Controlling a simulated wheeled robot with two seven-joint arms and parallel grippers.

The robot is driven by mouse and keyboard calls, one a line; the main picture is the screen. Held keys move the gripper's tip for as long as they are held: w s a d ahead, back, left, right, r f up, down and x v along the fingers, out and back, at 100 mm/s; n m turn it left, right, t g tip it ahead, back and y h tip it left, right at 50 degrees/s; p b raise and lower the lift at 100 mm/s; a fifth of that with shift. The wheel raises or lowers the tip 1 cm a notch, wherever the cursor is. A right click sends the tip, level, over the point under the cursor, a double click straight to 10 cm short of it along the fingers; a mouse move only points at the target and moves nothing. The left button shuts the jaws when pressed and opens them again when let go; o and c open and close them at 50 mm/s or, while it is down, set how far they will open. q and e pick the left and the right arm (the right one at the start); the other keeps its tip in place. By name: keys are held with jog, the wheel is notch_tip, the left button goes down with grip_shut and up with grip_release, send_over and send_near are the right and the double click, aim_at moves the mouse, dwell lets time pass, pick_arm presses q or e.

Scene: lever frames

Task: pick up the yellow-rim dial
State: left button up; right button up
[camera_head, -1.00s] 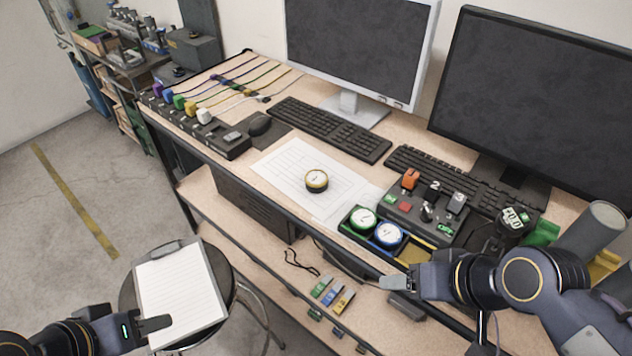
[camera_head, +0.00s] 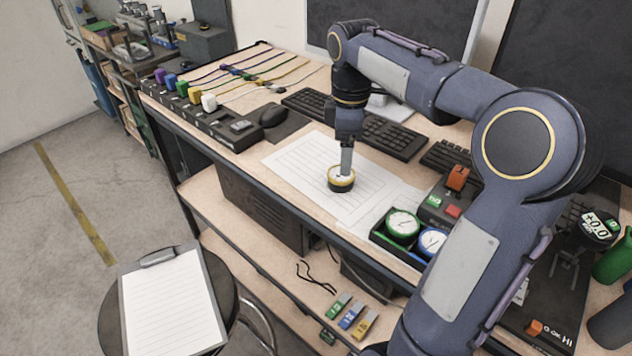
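The yellow-rim dial (camera_head: 341,184) is a small round gauge with a dark body and a yellow rim. It sits on the lined white paper (camera_head: 300,163) on the workbench. My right gripper (camera_head: 345,172) points straight down at the dial, with its fingertips at the dial's face. The fingers overlap in this view, so I cannot tell whether they are open or shut, or whether they touch the dial. My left gripper is not in view.
A tray at the bench front holds a green-rim dial (camera_head: 402,225) and a blue-rim dial (camera_head: 432,242). A keyboard (camera_head: 393,137) and monitor stand behind the paper. A mouse (camera_head: 271,115) lies to the left. A clipboard (camera_head: 172,300) rests on a stool at lower left.

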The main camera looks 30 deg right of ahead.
aim_at(341, 179)
jog(key=f, duration=0.7)
jog(key=shift+w+d+f+b, duration=0.15)
jog(key=shift+w+f+b, duration=0.1)
jog(key=shift+b, duration=0.15)
jog(key=c, duration=1.1)
jog(key=shift+r, duration=0.1)
